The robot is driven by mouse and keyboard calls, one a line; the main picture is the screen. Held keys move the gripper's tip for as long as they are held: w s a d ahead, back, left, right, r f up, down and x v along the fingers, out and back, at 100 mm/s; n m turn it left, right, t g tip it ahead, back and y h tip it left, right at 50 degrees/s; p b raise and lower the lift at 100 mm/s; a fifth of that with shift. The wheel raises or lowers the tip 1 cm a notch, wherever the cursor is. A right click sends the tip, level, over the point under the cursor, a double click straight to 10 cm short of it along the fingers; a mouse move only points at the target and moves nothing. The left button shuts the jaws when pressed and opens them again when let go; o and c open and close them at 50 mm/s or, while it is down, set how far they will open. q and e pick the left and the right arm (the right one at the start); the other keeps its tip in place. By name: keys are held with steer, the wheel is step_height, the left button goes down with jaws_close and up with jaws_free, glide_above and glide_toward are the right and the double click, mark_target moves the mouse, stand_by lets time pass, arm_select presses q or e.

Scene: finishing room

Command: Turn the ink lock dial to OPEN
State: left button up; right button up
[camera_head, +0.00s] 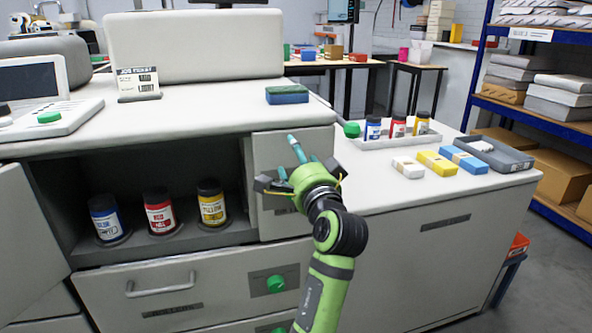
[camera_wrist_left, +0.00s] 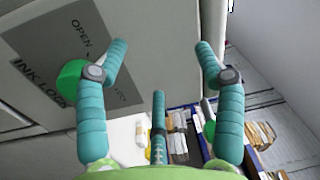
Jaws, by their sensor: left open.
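The ink lock dial (camera_wrist_left: 68,82) is a green knob on a dark label plate in the left wrist view. The plate (camera_wrist_left: 90,40) reads OPEN and INK LOCK, and its other word is partly covered. One teal finger of my left gripper (camera_wrist_left: 160,70) passes in front of the dial's edge; I cannot tell whether they touch. The gripper's fingers are spread, with nothing between them. In the head view my left gripper (camera_head: 290,165) is in front of the machine's upper right front panel (camera_head: 265,148), and it hides the dial there.
An open compartment (camera_head: 130,160) left of the panel holds blue (camera_head: 105,220), red (camera_head: 159,213) and yellow (camera_head: 211,205) ink bottles. A drawer below has another green knob (camera_head: 276,284). A side counter (camera_head: 400,200) at right carries a tray of bottles and several blocks.

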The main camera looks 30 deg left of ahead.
arm_select(q)
steer(key=s+d+f+m+t+h+p, duration=0.15)
steer(key=f+m+p, duration=0.3)
steer(key=m, duration=0.65)
steer(key=s+d+f+m+g+h+p, duration=0.1)
steer(key=s+d+f+m+p, duration=0.2)
steer(key=m+p, duration=0.5)
steer(key=w+a+f+m+b, duration=0.1)
steer(key=w+a+m, duration=0.1)
steer(key=w+a, duration=0.3)
steer(key=shift+a+b, duration=0.15)
steer(key=shift+b, duration=0.2)
arm_select(e)
steer(key=s+d+r+g, duration=0.1)
steer(key=s+r, duration=0.1)
steer(key=s, duration=0.6)
steer(key=s+d+r+g, duration=0.1)
steer(key=s+r, duration=0.2)
steer(key=s, duration=0.5)
steer(key=shift+g, duration=0.4)
arm_select(q)
steer(key=shift+f+t, duration=0.1)
steer(key=shift+t, duration=0.15)
arm_select(e)
steer(key=shift+s, duration=0.1)
arm_select(q)
steer(key=c, duration=1.2)
